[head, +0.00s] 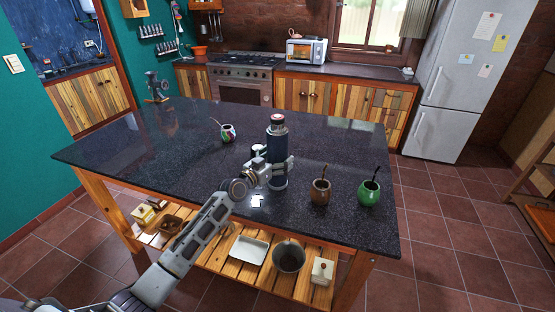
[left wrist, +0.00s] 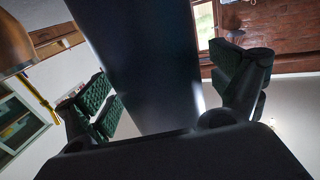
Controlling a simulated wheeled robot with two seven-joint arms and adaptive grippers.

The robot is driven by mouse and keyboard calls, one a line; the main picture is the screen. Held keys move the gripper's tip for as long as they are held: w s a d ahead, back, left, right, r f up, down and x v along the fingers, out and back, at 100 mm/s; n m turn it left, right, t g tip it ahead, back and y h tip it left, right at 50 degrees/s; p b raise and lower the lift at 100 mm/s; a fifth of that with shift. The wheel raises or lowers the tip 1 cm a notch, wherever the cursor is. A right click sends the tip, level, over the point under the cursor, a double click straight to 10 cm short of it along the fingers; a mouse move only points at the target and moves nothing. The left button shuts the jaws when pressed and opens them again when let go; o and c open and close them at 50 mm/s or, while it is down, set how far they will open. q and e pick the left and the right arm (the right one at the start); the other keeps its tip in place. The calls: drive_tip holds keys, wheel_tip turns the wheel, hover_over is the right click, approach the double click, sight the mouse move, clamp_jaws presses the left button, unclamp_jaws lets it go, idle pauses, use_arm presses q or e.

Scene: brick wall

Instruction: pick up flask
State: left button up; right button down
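The flask (head: 278,150) is a tall dark blue cylinder with a red and grey top. It stands upright on the dark speckled island counter (head: 170,143). My left gripper (head: 277,169) is at the flask's lower half, with its fingers on either side of it. In the left wrist view the flask (left wrist: 150,65) fills the middle between the two padded fingers of the left gripper (left wrist: 168,95). A gap shows between the flask and the right-hand finger; contact at the other finger is unclear. My right gripper is not in view.
A brown gourd cup (head: 320,192) and a green gourd cup (head: 369,194) with straws stand right of the flask, near the counter's edge. A patterned cup (head: 228,133) stands behind left. A slatted shelf below holds several containers.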

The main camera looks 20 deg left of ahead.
sight(277, 133)
use_arm(q)
drive_tip(key=c, duration=1.7)
drive_tip(key=shift+w+r, duration=0.1)
drive_tip(key=shift+r, duration=0.05)
drive_tip(key=shift+c, duration=0.4)
drive_tip(key=shift+r, duration=5.05)
